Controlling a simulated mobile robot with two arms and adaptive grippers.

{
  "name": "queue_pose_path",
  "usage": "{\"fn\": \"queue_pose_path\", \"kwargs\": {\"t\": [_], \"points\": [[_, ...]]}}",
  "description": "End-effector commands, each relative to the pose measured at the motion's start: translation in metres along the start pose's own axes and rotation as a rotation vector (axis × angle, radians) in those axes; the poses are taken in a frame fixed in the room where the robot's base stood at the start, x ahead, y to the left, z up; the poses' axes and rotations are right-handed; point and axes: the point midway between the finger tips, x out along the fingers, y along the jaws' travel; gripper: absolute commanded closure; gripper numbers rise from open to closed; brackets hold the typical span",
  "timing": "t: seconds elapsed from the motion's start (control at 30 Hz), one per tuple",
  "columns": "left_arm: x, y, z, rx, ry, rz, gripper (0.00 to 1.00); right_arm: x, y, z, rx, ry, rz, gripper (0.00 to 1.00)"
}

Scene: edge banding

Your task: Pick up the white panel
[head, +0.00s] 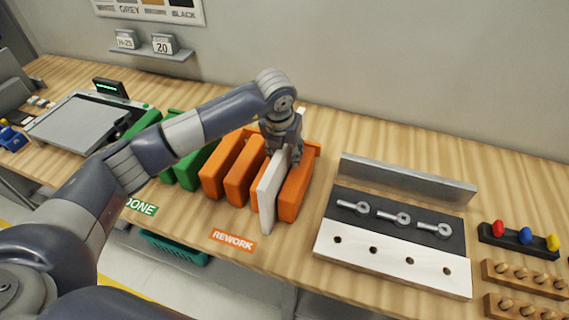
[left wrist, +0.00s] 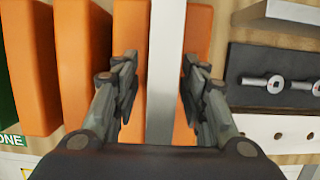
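The white panel (head: 268,200) stands upright on edge in the orange rack, between orange dividers, in the head view. It also shows as a pale vertical strip in the left wrist view (left wrist: 165,70). My left gripper (head: 284,154) is over the panel's upper part, pointing down. In the left wrist view my left gripper (left wrist: 160,72) is open, one finger on each side of the panel, with a visible gap on the left; contact on the right cannot be told. My right gripper is not in view.
Orange dividers (head: 243,184) stand close on both sides of the panel. Green dividers (head: 196,165) are to the left. A REWORK label (head: 233,240) is at the table's front edge. A tool board with wrenches (head: 394,218) is to the right.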

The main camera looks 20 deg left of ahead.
Motion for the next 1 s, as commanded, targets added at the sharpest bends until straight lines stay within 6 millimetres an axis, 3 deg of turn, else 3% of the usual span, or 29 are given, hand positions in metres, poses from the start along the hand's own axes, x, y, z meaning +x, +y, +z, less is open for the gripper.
{"fn": "queue_pose_path", "kwargs": {"t": [0.3,0.47,0.5,1.0], "points": [[0.0066,-0.0003,-0.0003,0.001,-0.001,0.000,0.62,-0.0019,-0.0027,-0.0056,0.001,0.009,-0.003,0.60],[0.0064,-0.0002,-0.0003,0.001,-0.001,0.000,0.99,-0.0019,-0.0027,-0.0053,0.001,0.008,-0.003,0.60],[0.0063,-0.0002,-0.0002,0.001,-0.001,0.000,1.00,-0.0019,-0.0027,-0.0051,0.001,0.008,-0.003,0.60],[0.0023,-0.0004,0.0024,0.001,-0.006,-0.002,1.00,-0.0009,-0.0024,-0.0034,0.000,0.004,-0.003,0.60]]}}
